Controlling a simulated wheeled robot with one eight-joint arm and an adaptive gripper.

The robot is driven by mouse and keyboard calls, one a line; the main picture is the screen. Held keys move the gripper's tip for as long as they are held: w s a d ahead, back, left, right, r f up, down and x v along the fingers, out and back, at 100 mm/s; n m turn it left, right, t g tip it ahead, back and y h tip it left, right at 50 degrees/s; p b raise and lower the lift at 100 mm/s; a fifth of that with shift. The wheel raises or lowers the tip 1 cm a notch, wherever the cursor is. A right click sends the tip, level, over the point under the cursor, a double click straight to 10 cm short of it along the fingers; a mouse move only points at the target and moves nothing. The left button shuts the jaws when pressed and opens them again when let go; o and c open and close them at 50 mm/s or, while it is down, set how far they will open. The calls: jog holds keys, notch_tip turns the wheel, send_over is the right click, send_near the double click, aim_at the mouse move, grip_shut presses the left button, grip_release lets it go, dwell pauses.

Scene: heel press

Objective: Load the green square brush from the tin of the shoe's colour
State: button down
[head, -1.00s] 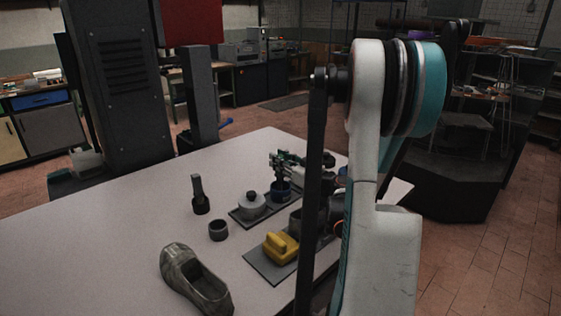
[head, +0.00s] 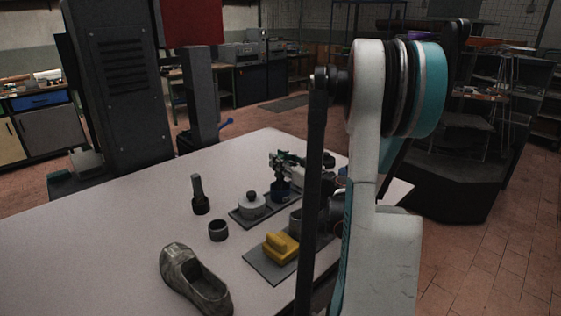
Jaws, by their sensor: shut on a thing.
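The shoe (head: 194,280) is a dull grey-olive slip-on at the table's front left. My gripper (head: 279,172) is small and far off, above a dark blue open tin (head: 280,195). It is shut on what looks like the green square brush, whose outline is hard to separate from the fingers. Its lower end is at or just over the tin's mouth; I cannot tell if it touches the contents. A pale grey lidded tin (head: 252,205) with a dark knob stands left of the blue one. A small dark grey open tin (head: 218,230) stands nearer the shoe.
A yellow block (head: 281,245), perhaps a brush, lies on a grey mat (head: 262,266). A dark upright handled tool (head: 200,195) stands at the left. My arm hides the table's right part. The table (head: 100,240) is clear at the left.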

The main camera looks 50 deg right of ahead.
jog(key=shift+r+p, duration=2.3)
jog(key=shift+r, duration=1.15)
